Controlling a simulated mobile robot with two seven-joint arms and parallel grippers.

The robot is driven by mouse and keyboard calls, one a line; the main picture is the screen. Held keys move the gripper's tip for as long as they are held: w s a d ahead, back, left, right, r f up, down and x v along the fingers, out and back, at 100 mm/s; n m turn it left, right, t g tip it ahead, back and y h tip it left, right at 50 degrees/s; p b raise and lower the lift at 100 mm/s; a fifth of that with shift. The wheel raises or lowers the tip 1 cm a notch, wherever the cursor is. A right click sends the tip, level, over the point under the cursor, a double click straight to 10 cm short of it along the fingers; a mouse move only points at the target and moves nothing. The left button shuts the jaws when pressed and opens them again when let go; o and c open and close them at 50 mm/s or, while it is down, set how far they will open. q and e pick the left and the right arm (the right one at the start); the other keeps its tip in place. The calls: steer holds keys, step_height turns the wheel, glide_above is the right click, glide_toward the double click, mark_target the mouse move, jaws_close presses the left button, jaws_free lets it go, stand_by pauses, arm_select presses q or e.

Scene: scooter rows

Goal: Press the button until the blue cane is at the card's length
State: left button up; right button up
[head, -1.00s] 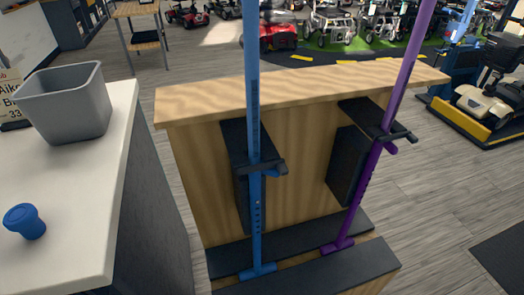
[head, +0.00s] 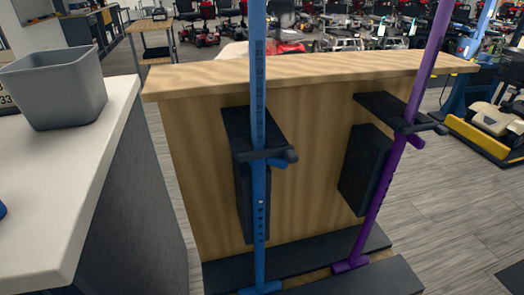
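The blue cane (head: 258,190) stands upright in the wooden rack (head: 205,150), held by a black bracket (head: 240,130). A column of holes runs down its lower tube, with a small light dot, perhaps the button (head: 261,202), among them. A dark scale-like strip marks its upper tube. The purple cane (head: 388,185) leans to the right in a second bracket (head: 395,112). The tops of both canes are cut off by the frame. I see no card that I can make out. Neither of my grippers is in view.
A white counter (head: 60,200) with a grey bin (head: 55,88) stands at left, and a blue object is cut off at the left edge. Black base strips (head: 355,280) cross the rack's foot. Scooters (head: 490,125) stand behind; grey floor is clear at right (head: 450,210).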

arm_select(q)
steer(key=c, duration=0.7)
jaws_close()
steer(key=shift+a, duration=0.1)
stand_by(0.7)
